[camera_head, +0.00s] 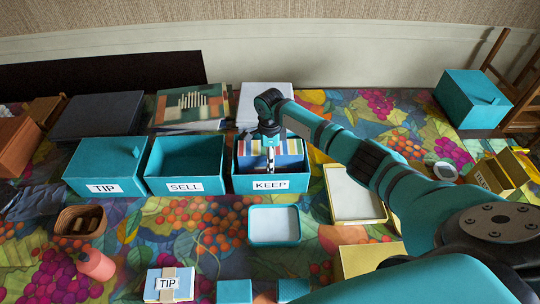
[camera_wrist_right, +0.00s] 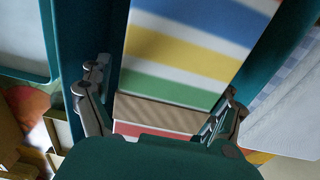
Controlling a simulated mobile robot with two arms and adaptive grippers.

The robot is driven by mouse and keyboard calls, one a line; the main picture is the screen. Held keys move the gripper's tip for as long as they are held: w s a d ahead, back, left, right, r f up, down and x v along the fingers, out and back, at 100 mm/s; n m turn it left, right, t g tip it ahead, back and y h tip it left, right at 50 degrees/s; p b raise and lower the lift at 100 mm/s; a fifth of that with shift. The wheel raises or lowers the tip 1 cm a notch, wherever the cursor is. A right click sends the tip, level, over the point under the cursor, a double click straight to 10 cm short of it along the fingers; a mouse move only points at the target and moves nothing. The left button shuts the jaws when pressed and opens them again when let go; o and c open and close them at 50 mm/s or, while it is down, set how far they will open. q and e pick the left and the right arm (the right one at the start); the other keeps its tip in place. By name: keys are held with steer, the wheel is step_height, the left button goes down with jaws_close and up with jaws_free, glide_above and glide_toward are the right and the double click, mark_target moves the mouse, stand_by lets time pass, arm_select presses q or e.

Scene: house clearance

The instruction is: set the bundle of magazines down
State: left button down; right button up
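The bundle of magazines (camera_head: 289,149), with coloured stripes and a brown band, is inside the teal KEEP box (camera_head: 248,184), its top near the rim. It also shows in the right wrist view (camera_wrist_right: 185,60). My right gripper (camera_head: 269,160) reaches straight down into that box from above. In the right wrist view my right gripper (camera_wrist_right: 160,125) has one finger on each side of the bundle, close against it at the brown band. The fingertips and the underside of the bundle are hidden. My left gripper is not in view.
The TIP box (camera_head: 105,165) and open SELL box (camera_head: 186,165) stand left of KEEP. A teal-rimmed tray (camera_head: 274,224) lies in front, and a yellow tray (camera_head: 352,195) at right. A TIP-labelled bundle (camera_head: 160,290) lies nearer.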

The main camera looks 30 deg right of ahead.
steer(key=shift+r, duration=0.1)
step_height(320, 180, up, 12)
steer(key=shift+r+b, duration=0.1)
steer(key=shift+b, duration=0.25)
stand_by(0.4)
